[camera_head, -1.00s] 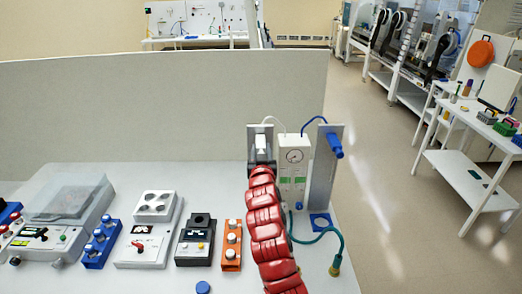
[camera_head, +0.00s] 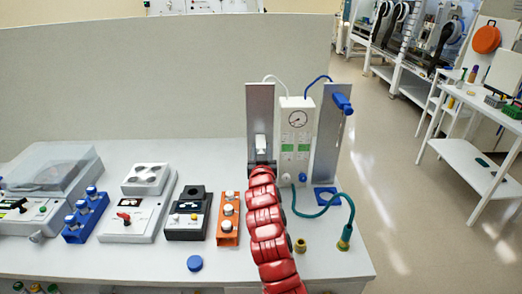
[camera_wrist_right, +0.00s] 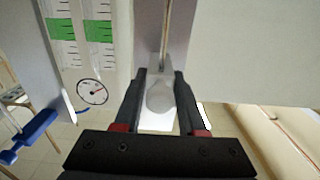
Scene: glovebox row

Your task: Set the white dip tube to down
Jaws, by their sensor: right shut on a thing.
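The white dip tube's holder (camera_head: 260,143) sits on the left upright metal stand (camera_head: 260,105), about midway down its face. My right gripper (camera_head: 261,166) is at this holder, its red arm reaching up from below. In the right wrist view the two dark fingers (camera_wrist_right: 160,88) are shut on the white holder (camera_wrist_right: 160,98). The blue dip tube's holder (camera_head: 342,102) is near the top of the right stand (camera_head: 325,150), clearly higher than the white one. The lower part of the left stand is hidden behind my arm. My left gripper is not in view.
A white gauge box (camera_head: 297,130) stands between the stands. A green hose (camera_head: 318,214) curls over the table on the right. An orange rack (camera_head: 228,222) and a dark device (camera_head: 188,215) stand left of my arm. A blue cap (camera_head: 195,263) lies at the front.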

